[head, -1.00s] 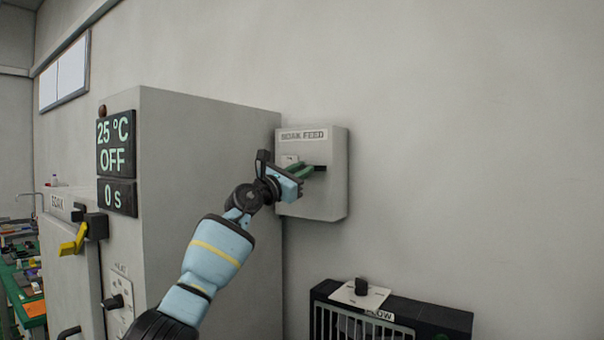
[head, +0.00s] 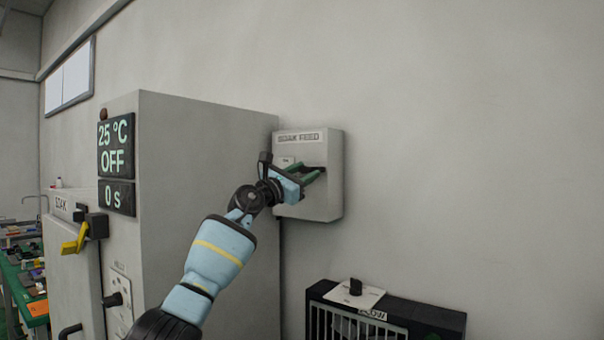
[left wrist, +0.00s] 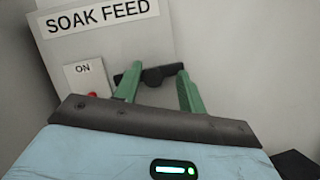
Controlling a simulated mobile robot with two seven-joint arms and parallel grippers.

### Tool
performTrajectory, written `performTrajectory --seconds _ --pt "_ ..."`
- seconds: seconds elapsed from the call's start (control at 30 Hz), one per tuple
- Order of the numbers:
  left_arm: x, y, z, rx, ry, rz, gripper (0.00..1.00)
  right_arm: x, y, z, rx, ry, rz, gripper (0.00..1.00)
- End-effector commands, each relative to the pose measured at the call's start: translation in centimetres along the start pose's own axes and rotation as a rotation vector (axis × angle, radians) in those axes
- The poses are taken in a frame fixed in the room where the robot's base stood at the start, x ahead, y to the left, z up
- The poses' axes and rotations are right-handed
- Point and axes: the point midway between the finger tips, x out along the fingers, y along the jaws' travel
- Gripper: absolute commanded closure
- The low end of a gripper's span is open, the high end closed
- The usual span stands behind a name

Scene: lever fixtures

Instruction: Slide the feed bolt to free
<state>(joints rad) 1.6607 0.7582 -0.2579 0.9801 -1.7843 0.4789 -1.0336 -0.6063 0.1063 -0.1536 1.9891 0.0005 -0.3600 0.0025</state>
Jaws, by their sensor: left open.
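The feed bolt box (head: 318,205) is a pale grey box on the wall, labelled SOAK FEED. In the left wrist view, the dark feed bolt (left wrist: 155,76) shows at its slot, between and beyond my green fingertips. A plate (left wrist: 86,80) marked ON, with a red dot, is left of it. My left gripper (head: 311,171) is open at the front of the box, its two fingers on either side of the bolt in the wrist view. I cannot tell whether they touch it. In the head view the gripper partly hides the bolt. My right gripper is not in view.
A large grey cabinet (head: 205,150) stands left of the box; its displays (head: 116,145) read 25 °C, OFF and 0 s. A yellow-handled lever (head: 75,238) is on its front. The wall at right is bare.

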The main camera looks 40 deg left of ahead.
Motion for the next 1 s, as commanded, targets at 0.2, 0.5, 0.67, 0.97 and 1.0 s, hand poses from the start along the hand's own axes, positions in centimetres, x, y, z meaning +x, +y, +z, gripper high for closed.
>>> performTrajectory --seconds 0.2,0.5,0.67,0.97,1.0 --pt "-0.1 0.2 0.1 0.001 -0.001 0.004 0.60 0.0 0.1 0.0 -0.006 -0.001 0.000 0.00" --pt "-1.9 0.4 0.0 0.005 0.000 0.006 0.60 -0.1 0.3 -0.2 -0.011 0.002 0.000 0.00" --pt "-3.9 0.2 -0.1 0.005 0.001 0.004 0.60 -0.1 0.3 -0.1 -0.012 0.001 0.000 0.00" --pt "-7.0 0.1 -0.2 0.001 0.001 0.002 0.60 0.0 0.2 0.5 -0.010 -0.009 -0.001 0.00" --pt "-7.2 0.1 -0.2 0.002 0.001 0.002 0.60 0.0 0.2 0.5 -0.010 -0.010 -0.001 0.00"
